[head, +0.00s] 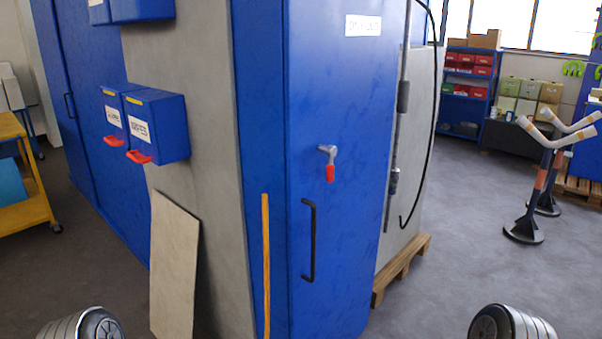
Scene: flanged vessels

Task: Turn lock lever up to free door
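A tall blue cabinet door (340,120) stands in the middle of the head view. The lock lever (329,163) is on it at mid height, a grey pivot with a red grip hanging downward. A black vertical bar handle (309,240) is below and left of the lever. The door appears closed. Parts of my two arms show at the bottom left and bottom right corners, well apart from the door. Neither gripper's fingers are visible.
A yellow strip (266,265) runs up the cabinet's lower front, and a loose board (174,265) leans to its left. Blue boxes with red handles (157,126) stick out from the grey wall. Stands (525,225) with pale V-shaped tops are at right. Grey floor is clear between.

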